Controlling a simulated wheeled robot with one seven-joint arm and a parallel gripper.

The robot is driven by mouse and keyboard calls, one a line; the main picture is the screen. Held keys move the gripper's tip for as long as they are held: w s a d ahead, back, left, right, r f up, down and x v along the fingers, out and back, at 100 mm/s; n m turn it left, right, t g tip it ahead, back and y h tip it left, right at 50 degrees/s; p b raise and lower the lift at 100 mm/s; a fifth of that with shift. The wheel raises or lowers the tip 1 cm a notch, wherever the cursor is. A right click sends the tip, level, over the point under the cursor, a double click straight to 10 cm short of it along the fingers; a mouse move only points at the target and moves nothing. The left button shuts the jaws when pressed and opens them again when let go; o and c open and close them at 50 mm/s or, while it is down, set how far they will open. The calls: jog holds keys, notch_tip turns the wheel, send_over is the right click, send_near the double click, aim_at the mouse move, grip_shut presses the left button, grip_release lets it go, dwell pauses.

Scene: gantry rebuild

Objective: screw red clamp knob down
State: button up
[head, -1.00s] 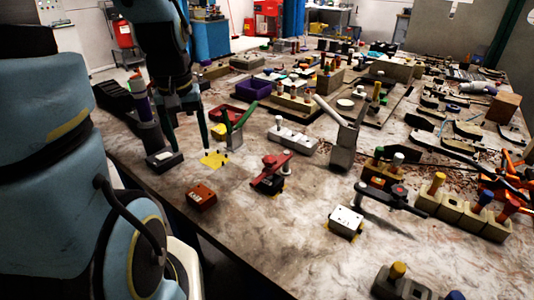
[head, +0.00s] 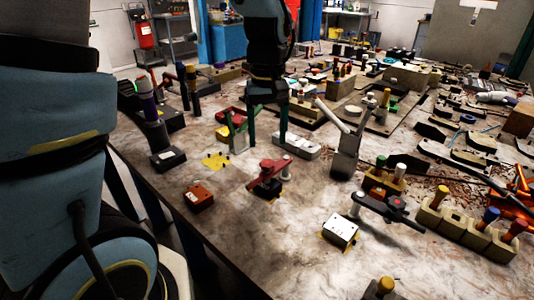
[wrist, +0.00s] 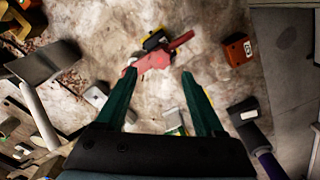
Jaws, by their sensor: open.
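A red clamp (head: 270,171) stands in the middle of the near table on a dark base with yellow at its foot, a grey post (head: 287,166) at its right. Its red arm (wrist: 158,58) lies just beyond my fingertips in the wrist view. A second clamp has a dark bar with a small red knob (head: 397,202) over a white block (head: 341,230). Which red knob is meant is unclear. My gripper (head: 267,143) is open and empty, pointing down behind and above the red clamp, with green fingers that also show in the wrist view (wrist: 159,73). I see no contact.
An orange-red block (head: 198,198) sits left of the red clamp. A grey toggle clamp (head: 345,160) with a raised lever stands to its right. A green-handled clamp (head: 235,133) stands close to my fingers. The near table front is mostly clear.

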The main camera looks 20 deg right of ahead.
aim_at(267, 163)
notch_tip(267, 163, down, 6)
jog(key=shift+f+p, duration=0.1)
jog(key=shift+p, duration=0.3)
grip_shut()
dwell(0.4)
